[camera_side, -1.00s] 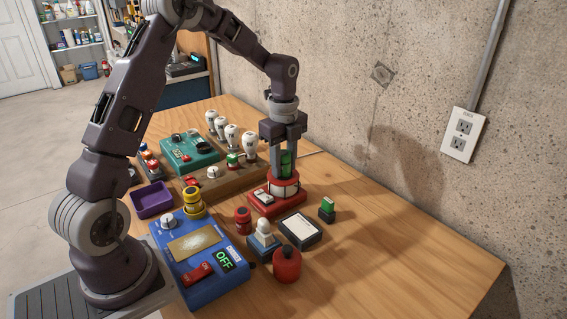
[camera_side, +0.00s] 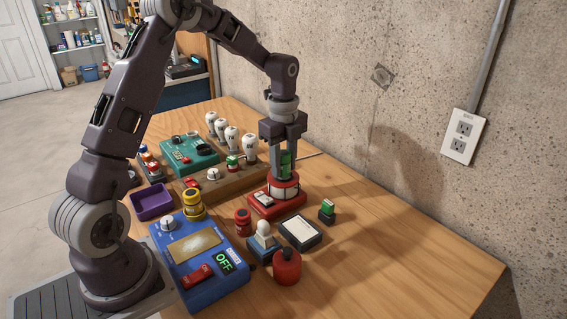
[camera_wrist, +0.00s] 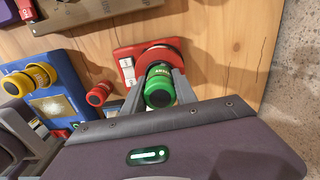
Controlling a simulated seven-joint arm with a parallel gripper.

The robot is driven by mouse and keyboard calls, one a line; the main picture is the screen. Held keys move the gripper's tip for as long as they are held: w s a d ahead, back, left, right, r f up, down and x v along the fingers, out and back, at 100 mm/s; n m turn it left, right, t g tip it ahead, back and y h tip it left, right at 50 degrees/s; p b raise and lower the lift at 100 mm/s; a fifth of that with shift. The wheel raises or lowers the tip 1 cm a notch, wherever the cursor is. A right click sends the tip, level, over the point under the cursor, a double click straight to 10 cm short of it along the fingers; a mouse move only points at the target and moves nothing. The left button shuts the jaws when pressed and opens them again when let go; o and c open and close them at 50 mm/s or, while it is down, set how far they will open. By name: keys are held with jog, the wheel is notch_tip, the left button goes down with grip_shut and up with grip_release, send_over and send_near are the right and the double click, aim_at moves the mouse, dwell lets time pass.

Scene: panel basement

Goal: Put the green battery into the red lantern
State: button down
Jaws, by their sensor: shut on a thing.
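The green battery (camera_side: 285,160) is upright between the fingers of my gripper (camera_side: 285,168), which is shut on it. The red lantern (camera_side: 268,203) stands on the table directly below, with a round red body on a flat red base. The battery's lower end is at the lantern's top; I cannot tell how far inside it sits. In the wrist view the green battery (camera_wrist: 159,88) is between the fingertips, over the red lantern (camera_wrist: 128,55).
A blue box (camera_side: 205,265) reading OFF, a purple tray (camera_side: 152,201), a red battery (camera_side: 243,221), a red canister (camera_side: 287,267) and a white-topped pad (camera_side: 301,231) lie nearby. A wooden rack with white bulbs (camera_side: 249,147) stands behind. The right of the table is clear.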

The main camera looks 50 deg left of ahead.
aim_at(283, 152)
jog(key=shift+s+f, duration=0.2)
jog(key=shift+f, duration=0.7)
jog(key=c, duration=1.3)
grip_release()
jog(key=shift+o, duration=0.2)
notch_tip(283, 152, up, 10)
jog(key=shift+w+f, duration=0.1)
jog(key=shift+f, duration=0.1)
jog(key=shift+r, duration=0.85)
jog(key=shift+d, duration=0.1)
jog(key=s+d+r+n+t+y, duration=0.1)
jog(key=s+d+r+n+t, duration=0.1)
jog(key=s+d+r+n, duration=0.4)
jog(key=s+d+r+n+t, duration=0.1)
jog(key=s+d+r+n, duration=0.25)
jog(key=s, duration=0.45)
jog(key=s+d+f+n+t, duration=0.1)
jog(key=s+d+n, duration=0.1)
jog(key=s+n, duration=0.2)
jog(key=s+d+f+n+t+h, duration=0.1)
jog(key=s+n, duration=0.3)
jog(key=s, duration=0.4)
jog(key=shift+s+d+f+t, duration=0.35)
jog(key=shift+d+f, duration=0.2)
jog(key=shift+f, duration=0.25)
